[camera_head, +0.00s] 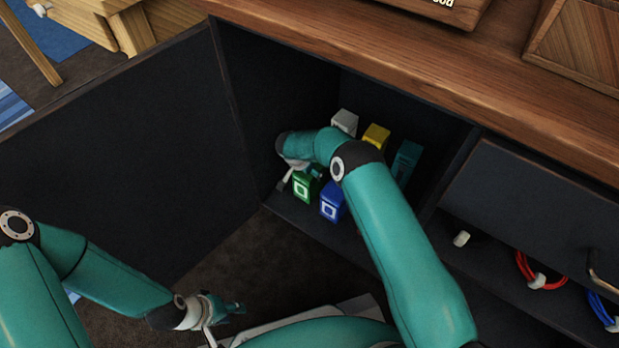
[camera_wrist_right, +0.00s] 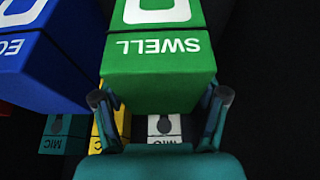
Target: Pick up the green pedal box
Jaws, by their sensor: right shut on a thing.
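The green pedal box (camera_head: 304,187), marked SWELL, stands at the front of the open cabinet. It fills the upper middle of the right wrist view (camera_wrist_right: 160,75). My right gripper (camera_head: 300,172) reaches into the cabinet from above the box, and its own arm partly covers it in the head view. In the right wrist view the two fingers of my right gripper (camera_wrist_right: 158,98) are on either side of the green box, shut on it. My left gripper (camera_head: 228,309) is low in the head view, outside the cabinet and away from the boxes; its finger opening is unclear.
A blue box (camera_head: 331,203) stands close beside the green one. White (camera_head: 345,122), yellow (camera_head: 377,136) and teal (camera_head: 407,160) boxes stand behind. The open cabinet door (camera_head: 130,150) is at left. A wooden counter (camera_head: 400,60) overhangs. Coiled cables (camera_head: 530,270) are at right.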

